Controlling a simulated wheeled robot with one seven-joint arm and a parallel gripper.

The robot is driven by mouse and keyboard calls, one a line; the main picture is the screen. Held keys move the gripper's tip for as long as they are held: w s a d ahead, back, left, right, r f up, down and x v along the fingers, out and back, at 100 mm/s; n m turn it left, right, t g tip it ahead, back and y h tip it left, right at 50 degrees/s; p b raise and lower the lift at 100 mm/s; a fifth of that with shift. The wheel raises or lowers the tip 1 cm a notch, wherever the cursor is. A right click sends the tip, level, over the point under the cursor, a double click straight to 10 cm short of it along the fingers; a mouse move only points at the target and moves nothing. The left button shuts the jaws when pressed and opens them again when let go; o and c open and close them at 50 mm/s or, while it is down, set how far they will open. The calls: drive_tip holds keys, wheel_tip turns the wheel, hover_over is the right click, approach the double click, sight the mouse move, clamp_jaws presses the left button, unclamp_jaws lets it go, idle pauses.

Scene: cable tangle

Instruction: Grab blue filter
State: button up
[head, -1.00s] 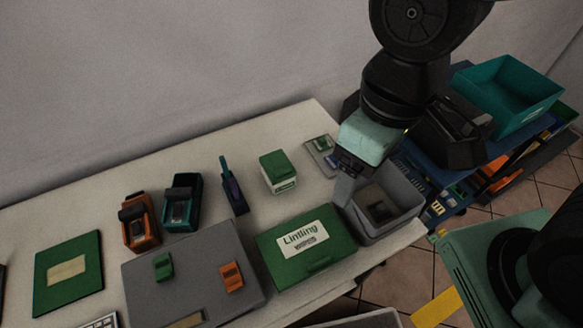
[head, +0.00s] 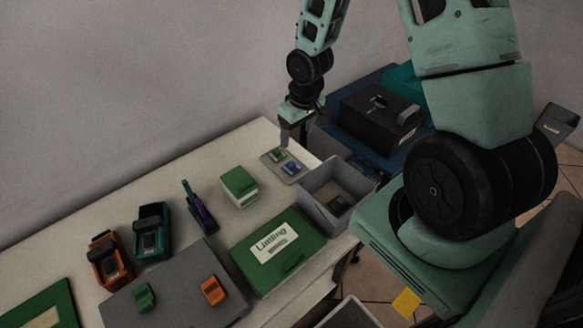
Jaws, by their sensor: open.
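A small blue piece (head: 291,168), which looks like the blue filter, lies on a small grey plate (head: 271,168) at the far right corner of the white table. A small green piece (head: 275,156) lies beside it on the same plate. My gripper (head: 296,138) points down above the far edge of the plate, just behind the two pieces. It is open and holds nothing that I can see. The gap between its fingers is hard to make out from here.
A grey bin (head: 318,200) with a dark item inside stands right of the plate. A green-white box (head: 239,187) is to its left, a green Linting case (head: 245,268) in front. A black case (head: 381,118) stands behind on a blue surface.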

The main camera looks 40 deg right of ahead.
drive_tip(key=p, duration=0.1)
hover_over(292, 164)
drive_tip(key=f, duration=0.8)
drive_tip(key=shift+s+d+f, duration=0.1)
drive_tip(key=shift+s, duration=0.3)
drive_tip(key=shift+w+f+p, duration=0.2)
drive_tip(key=shift+f+p, duration=0.45)
drive_tip(key=shift+f, duration=0.7)
drive_tip(key=shift+w+f+p, duration=0.15)
drive_tip(key=shift+f+p, duration=0.45)
drive_tip(key=shift+f, duration=0.7)
drive_tip(key=c, duration=1.1)
